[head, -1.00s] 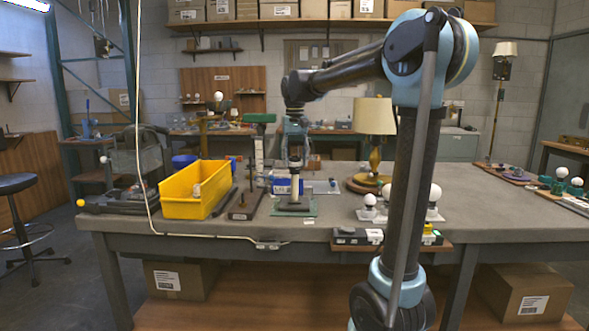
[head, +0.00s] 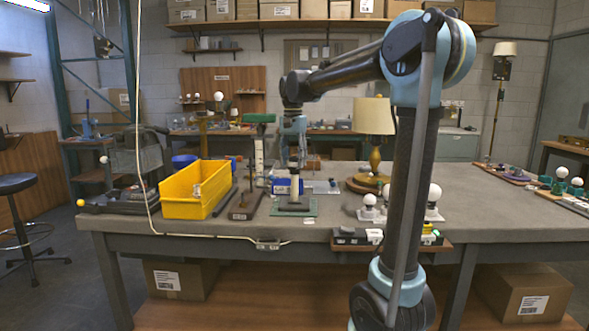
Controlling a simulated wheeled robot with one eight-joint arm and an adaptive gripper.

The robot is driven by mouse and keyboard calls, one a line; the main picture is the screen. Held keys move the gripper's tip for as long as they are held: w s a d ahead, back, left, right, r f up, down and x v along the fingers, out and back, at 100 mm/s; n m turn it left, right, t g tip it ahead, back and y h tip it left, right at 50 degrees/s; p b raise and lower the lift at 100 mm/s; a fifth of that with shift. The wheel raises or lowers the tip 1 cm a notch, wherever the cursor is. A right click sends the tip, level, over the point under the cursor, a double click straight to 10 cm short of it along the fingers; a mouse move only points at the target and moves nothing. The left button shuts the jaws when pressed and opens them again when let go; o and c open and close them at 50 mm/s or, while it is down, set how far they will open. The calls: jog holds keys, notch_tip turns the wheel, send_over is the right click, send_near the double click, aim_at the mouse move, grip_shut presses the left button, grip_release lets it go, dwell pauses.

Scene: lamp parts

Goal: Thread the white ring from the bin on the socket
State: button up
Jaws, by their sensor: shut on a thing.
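The yellow bin (head: 188,208) stands open on the left of the workbench, with a small silvery-white part (head: 197,190) in it. The socket (head: 294,188) is a pale upright post on a dark base, on a green mat (head: 308,211) right of the bin. My gripper (head: 293,165) points down above the socket, in line with it in this view. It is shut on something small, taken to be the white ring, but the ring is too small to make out. Whether it touches the socket top I cannot tell.
A tool with a green head (head: 259,118) stands left of my gripper, close by. A blue box (head: 284,186) is behind the socket. A lamp with a cream shade (head: 374,116) and white bulbs (head: 370,199) stand to the right.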

jog(key=m, duration=0.4)
jog(key=shift+w+a, duration=0.15)
jog(key=shift+a, duration=0.05)
jog(key=shift+w+f+m, duration=0.1)
jog(key=shift+m, duration=1.3)
jog(key=shift+a+m, duration=0.1)
jog(key=shift+m, duration=0.4)
jog(key=o, duration=1)
jog(key=shift+w+m, duration=0.1)
jog(key=shift+m, duration=0.3)
jog(key=shift+c, duration=0.2)
jog(key=o, duration=0.5)
